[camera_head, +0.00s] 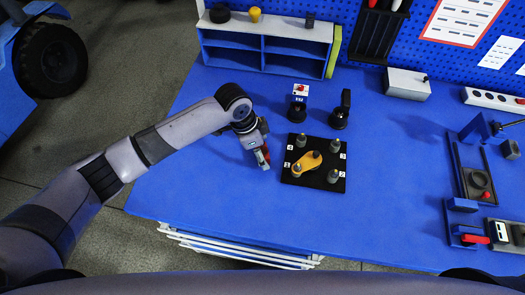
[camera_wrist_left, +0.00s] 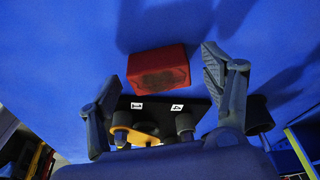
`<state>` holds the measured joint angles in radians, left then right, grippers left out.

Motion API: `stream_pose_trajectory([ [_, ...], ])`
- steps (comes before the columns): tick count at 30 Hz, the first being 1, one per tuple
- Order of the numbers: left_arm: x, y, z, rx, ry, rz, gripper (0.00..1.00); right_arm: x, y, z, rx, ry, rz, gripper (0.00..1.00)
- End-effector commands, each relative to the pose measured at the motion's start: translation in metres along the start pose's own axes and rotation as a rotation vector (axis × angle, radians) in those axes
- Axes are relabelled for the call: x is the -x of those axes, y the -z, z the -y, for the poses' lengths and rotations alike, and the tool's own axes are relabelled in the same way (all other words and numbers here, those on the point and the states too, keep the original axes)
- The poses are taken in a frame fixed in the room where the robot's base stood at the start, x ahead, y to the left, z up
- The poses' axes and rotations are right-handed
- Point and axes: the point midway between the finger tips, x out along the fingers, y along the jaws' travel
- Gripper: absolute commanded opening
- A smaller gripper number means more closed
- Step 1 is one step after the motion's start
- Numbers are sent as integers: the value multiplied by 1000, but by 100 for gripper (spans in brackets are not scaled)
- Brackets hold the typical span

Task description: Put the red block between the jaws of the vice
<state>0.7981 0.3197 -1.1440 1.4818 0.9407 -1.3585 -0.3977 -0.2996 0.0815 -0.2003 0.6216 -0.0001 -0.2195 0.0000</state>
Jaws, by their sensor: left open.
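The red block (camera_wrist_left: 158,70) lies on the blue bench top in the left wrist view, between the two spread fingers of my left gripper (camera_wrist_left: 161,76). A gap shows on each side of it. In the head view my left gripper (camera_head: 262,157) points down over the bench, left of the black plate; only a little red of the block (camera_head: 266,153) shows beside it. A fixture with blue blocks and a red handle (camera_head: 465,236) at the right edge looks like the vice; its jaws are too small to make out surely. My right gripper is not visible.
A black plate (camera_head: 321,184) with several grey posts and a yellow link (camera_head: 305,165) stands right of the gripper. Two small black fixtures (camera_head: 340,110) stand behind it. A shelf (camera_head: 265,50) is at the back. The bench between plate and right-hand fixtures is clear.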

Motion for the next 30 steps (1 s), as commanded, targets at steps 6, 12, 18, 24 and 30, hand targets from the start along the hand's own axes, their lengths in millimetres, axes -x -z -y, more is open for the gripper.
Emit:
stream_pose_trajectory([
  [6, -1, 0, 0, -1, 0, 0, 73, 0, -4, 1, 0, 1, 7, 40],
  [12, -1, 0, 0, -1, 0, -1, 61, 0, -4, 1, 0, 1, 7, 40],
  [18, -1, 0, 0, 0, 0, -1, 47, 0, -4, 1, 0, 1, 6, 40],
  [24, -1, 0, 0, -1, 0, -1, 34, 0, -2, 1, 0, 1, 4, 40],
  [30, -1, 0, 0, 0, 0, -1, 21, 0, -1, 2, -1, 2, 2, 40],
])
